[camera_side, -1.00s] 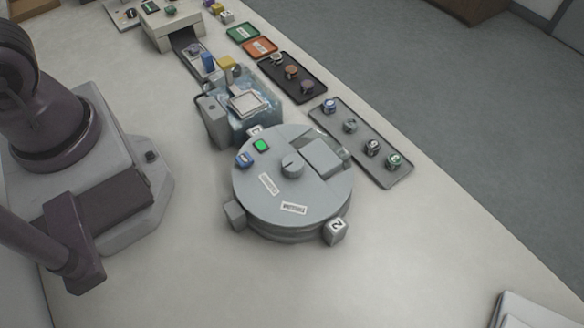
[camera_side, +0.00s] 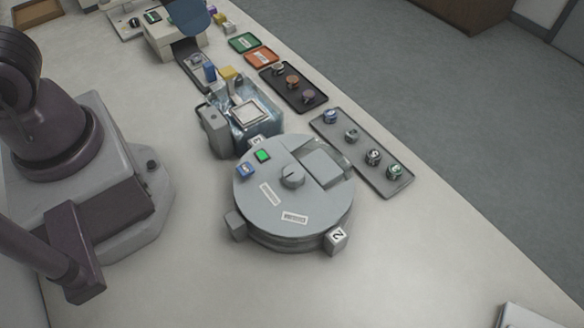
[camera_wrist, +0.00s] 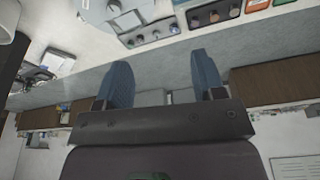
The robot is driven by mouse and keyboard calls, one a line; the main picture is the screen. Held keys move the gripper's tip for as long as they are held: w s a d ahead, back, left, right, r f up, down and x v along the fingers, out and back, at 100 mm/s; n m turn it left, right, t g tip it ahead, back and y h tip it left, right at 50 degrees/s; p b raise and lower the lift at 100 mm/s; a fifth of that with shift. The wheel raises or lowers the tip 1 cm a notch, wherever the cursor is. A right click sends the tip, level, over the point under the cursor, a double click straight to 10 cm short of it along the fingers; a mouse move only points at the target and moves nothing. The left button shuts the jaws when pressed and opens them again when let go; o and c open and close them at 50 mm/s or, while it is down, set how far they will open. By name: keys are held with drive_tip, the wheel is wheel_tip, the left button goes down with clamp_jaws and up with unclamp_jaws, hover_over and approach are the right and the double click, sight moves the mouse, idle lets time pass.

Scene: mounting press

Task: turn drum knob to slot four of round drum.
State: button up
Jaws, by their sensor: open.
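The round drum (camera_side: 262,212) is a wide grey disc standing on the table in the side view. The drum knob (camera_side: 292,177) is a small grey round knob at the middle of its top. A raised square block (camera_side: 322,168) sits beside an opening near the drum's back right edge. Rim tabs show a "2" (camera_side: 336,240) at the front right and a "3" (camera_side: 255,142) at the back; another tab (camera_side: 236,224) at the left has no readable number. In the wrist view my gripper (camera_wrist: 160,70) is open and empty, its blue fingers apart. It is away from the knob.
A bluish machine (camera_side: 243,112) stands just behind the drum. A grey tray (camera_side: 378,178) with several small pieces lies to the right, and a black tray (camera_side: 305,99) lies behind it. A green light (camera_side: 262,155) and a blue button (camera_side: 246,169) sit on the drum. The front table is clear.

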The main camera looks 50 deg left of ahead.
sight(294, 173)
drive_tip(key=w+d+f+n+g, duration=0.3)
drive_tip(key=w+d+f+n, duration=0.25)
drive_tip(key=d+f, duration=0.75)
drive_tip(key=shift+m+y, duration=0.3)
drive_tip(key=shift+m, duration=0.05)
drive_tip(key=f, duration=1.1)
drive_tip(key=shift+w+d, duration=0.3)
drive_tip(key=shift+w, duration=0.1)
clamp_jaws()
